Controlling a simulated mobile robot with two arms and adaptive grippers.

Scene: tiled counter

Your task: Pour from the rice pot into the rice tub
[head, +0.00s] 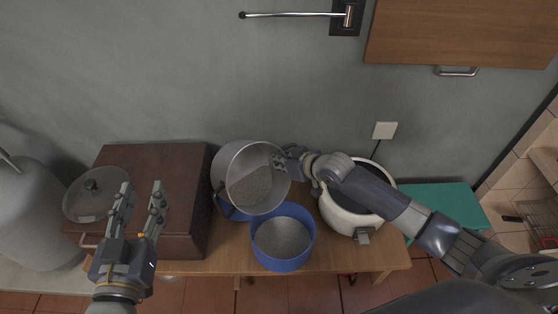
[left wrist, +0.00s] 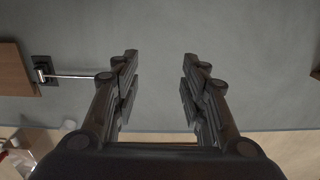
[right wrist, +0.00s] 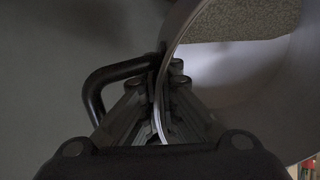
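The rice pot (head: 232,166) is a silver metal pot, tilted towards the camera, with grainy rice (head: 250,188) inside. My right gripper (head: 283,161) is shut on the pot's rim at its right side; in the right wrist view the fingers (right wrist: 165,95) clamp the wall beside a dark handle (right wrist: 100,85). The blue rice tub (head: 283,262) stands on the wooden table below and right of the pot, with grainy rice (head: 282,237) inside. No falling stream shows. My left gripper (head: 139,190) is open and empty, left of the pot; its spread fingers (left wrist: 160,85) show in the left wrist view.
A white rice cooker (head: 345,216) stands right of the tub. A brown wooden box (head: 180,215) is at the left with a glass lid (head: 93,195) on it. A green bin (head: 445,205) stands right of the table.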

